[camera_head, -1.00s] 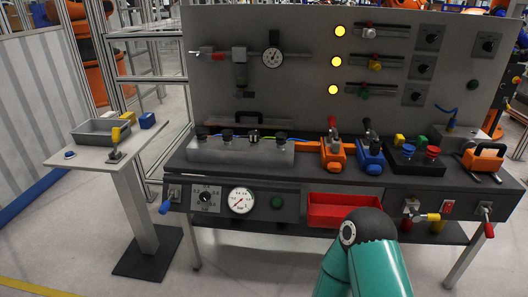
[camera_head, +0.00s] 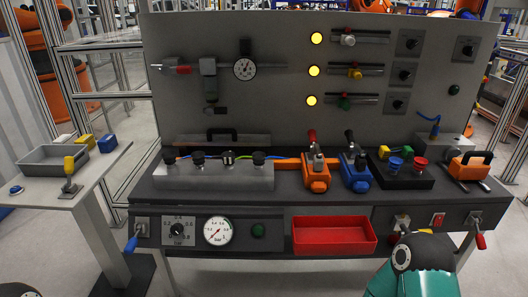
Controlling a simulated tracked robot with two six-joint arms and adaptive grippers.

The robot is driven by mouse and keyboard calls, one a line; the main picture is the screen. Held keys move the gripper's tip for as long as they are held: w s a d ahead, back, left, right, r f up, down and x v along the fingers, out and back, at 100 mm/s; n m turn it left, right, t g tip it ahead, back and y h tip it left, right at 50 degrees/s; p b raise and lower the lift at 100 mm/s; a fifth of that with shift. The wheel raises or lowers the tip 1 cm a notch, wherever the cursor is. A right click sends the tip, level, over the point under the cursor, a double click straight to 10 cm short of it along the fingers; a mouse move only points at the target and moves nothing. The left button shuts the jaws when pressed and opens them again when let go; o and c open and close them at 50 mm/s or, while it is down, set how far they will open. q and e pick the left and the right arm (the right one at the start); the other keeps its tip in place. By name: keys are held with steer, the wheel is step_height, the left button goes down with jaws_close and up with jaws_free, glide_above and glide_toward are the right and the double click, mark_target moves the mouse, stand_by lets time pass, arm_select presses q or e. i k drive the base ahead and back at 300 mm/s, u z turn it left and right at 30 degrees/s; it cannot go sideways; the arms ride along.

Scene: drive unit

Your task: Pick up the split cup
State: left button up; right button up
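A blue cup-shaped piece (camera_head: 395,164) and a red cup-shaped piece (camera_head: 420,164) sit side by side on a black block (camera_head: 402,180) on the right part of the bench top. I cannot tell at this size whether either one is split. Neither gripper is in view.
The bench (camera_head: 272,206) carries an orange clamp (camera_head: 316,178), a blue clamp (camera_head: 354,172) and an orange-handled tool (camera_head: 470,165). A red tray (camera_head: 333,236) sits at its front. A side table (camera_head: 101,165) with a grey bin (camera_head: 52,160) stands left. Floor shows between them.

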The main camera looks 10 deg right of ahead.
mark_target(229, 157)
steer(key=i, duration=1.3)
steer(key=u, duration=0.7)
